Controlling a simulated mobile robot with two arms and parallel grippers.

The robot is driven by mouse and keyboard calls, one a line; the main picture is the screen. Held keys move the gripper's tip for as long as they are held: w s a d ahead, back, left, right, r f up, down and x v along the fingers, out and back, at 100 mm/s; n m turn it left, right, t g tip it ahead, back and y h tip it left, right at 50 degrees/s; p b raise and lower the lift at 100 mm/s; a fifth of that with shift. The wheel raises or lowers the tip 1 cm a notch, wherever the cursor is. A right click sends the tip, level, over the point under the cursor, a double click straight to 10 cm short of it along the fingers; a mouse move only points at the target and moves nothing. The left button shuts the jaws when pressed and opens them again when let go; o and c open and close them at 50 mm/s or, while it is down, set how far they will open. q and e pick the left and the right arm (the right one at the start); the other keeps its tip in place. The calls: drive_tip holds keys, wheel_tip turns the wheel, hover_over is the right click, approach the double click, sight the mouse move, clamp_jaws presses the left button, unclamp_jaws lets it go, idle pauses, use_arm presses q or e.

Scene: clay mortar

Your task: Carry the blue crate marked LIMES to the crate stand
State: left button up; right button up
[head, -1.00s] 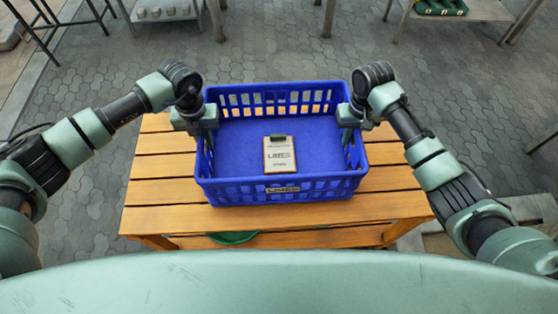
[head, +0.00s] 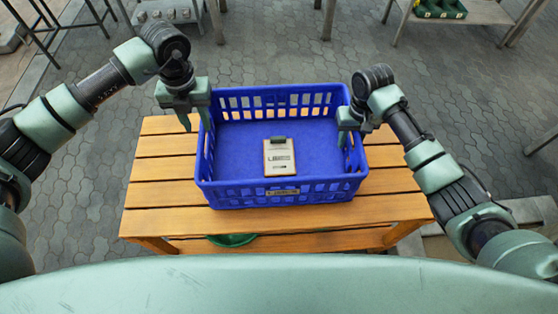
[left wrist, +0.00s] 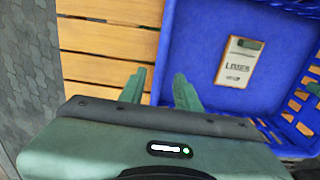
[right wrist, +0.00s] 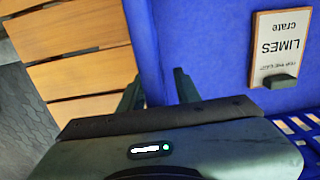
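The blue crate (head: 283,193) sits level on the wooden table, with a LIMES label on its near wall. A LIMES card (head: 280,158) with a dark clip lies on its floor; it also shows in the left wrist view (left wrist: 239,62) and right wrist view (right wrist: 279,48). Contact cannot be told.
The slatted wooden table (head: 400,205) has bare slats on both sides of the crate. A green bowl (head: 232,240) is partly visible below the tabletop. Paved floor lies between.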

use_arm(q)
wheel_tip(320, 180, up, 2)
drive_tip(key=shift+r, duration=0.2)
use_arm(e)
drive_tip(key=shift+r, duration=0.15)
wheel_tip(320, 180, up, 12)
drive_tip(key=shift+f, duration=0.1)
drive_tip(key=shift+f, duration=0.1)
idle(0.5)
